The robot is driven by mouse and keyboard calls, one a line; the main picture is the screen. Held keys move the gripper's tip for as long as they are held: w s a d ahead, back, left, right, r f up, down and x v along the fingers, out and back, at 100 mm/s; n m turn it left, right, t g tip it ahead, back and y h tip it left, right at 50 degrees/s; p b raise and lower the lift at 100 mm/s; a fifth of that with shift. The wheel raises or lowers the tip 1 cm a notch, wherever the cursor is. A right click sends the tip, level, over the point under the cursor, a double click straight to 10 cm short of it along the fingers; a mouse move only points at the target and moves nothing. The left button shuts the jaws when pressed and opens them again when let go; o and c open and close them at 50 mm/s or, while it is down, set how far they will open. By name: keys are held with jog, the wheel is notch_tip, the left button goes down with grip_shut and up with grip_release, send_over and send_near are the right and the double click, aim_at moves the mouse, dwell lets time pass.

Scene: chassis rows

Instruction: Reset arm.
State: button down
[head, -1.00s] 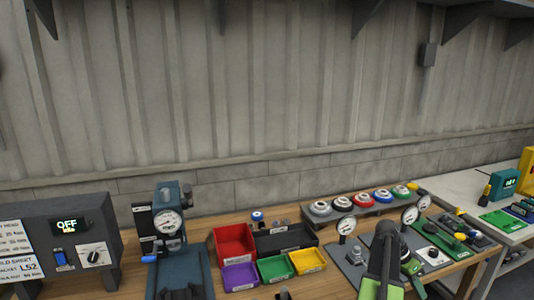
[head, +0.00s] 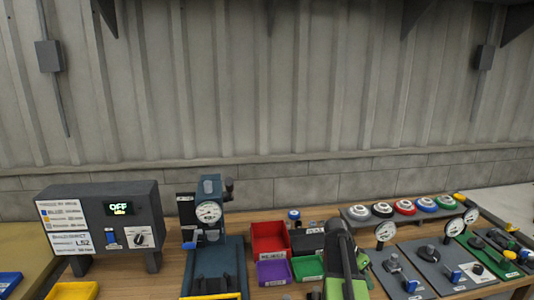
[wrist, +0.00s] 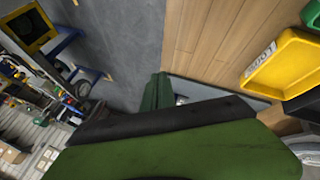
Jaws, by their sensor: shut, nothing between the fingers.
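My arm (head: 345,262), green and dark grey, rises from the bottom edge of the head view, right of the small bins. It stands in front of part of the black bin. In the wrist view my gripper (wrist: 158,108) fills the lower middle as green and black parts. It is shut and empty. The fingertips cannot be made out clearly, and the gripper's end is not clear in the head view.
A control box (head: 103,228) reading OFF and a blue press (head: 210,240) stand left on the wooden bench. Red (head: 270,239), purple (head: 272,272) and green (head: 307,268) bins sit mid-bench. Gauges and plates are at right. A yellow bin (wrist: 280,62) shows in the wrist view.

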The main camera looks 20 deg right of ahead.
jog(key=w+a+f+n+t, duration=0.1)
jog(key=w+a+n, duration=0.15)
jog(key=a, duration=0.45)
jog(key=w+a+n+t, duration=0.1)
jog(key=w+a, duration=0.3)
jog(key=a, duration=0.4)
jog(key=a+f+n+t+y, duration=0.1)
jog(key=a+n, duration=0.5)
jog(key=a, duration=0.8)
jog(key=a+f+n+t+y, duration=0.1)
jog(key=a+n+y, duration=0.3)
jog(key=a, duration=1)
jog(key=n, duration=0.3)
jog(key=shift+s+f, duration=0.15)
jog(key=shift+f, duration=0.25)
